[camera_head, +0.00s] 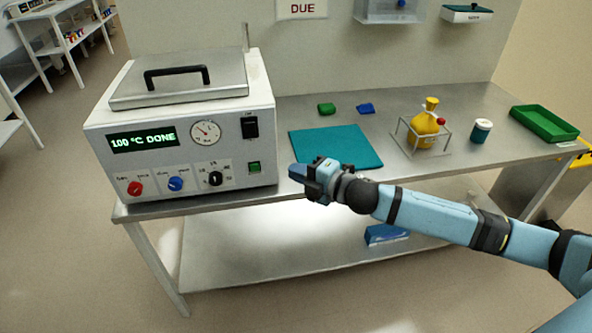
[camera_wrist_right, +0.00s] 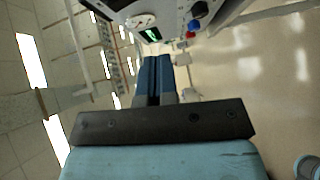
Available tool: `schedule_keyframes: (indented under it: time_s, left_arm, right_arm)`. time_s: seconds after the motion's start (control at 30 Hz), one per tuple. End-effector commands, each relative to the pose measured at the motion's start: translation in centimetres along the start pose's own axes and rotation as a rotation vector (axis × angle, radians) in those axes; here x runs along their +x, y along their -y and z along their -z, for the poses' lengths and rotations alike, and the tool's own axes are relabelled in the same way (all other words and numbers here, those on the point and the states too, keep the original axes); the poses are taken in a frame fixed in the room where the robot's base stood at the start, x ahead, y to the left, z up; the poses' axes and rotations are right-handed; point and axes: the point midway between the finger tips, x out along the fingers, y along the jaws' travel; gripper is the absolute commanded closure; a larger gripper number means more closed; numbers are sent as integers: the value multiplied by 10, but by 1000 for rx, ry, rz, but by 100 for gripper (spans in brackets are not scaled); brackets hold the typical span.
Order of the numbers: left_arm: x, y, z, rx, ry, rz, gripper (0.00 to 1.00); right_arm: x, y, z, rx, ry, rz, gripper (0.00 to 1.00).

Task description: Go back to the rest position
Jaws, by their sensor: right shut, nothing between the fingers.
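My right gripper (camera_head: 300,172) is shut and empty. In the head view it hangs in front of the bench's front edge, just right of the white heating unit (camera_head: 200,140), with its arm coming in from the right. In the right wrist view its blue fingers (camera_wrist_right: 153,78) lie together, pointing toward the unit's front panel. The unit's display reads "100 °C DONE" and its lid is closed. My left gripper is in neither view.
The steel bench (camera_head: 300,113) carries a teal mat (camera_head: 340,145), a yellow bag in a wire stand (camera_head: 424,128), a small jar (camera_head: 481,131) and a green tray (camera_head: 545,124). Green (camera_head: 326,109) and blue (camera_head: 366,108) pieces lie behind the mat. A blue item (camera_head: 386,234) sits on the lower shelf.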

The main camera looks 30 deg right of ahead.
Motion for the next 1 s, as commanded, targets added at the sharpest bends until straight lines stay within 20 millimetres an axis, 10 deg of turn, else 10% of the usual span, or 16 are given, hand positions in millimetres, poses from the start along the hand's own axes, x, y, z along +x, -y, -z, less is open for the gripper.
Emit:
schedule_keyframes:
  time_s: [0.37,1.0]
  left_arm:
    - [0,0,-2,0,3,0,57]
    - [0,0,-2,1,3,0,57]
  right_arm:
    - [-1,14,12,70,3,9,100]
    - [-115,212,156,1352,414,182,100]
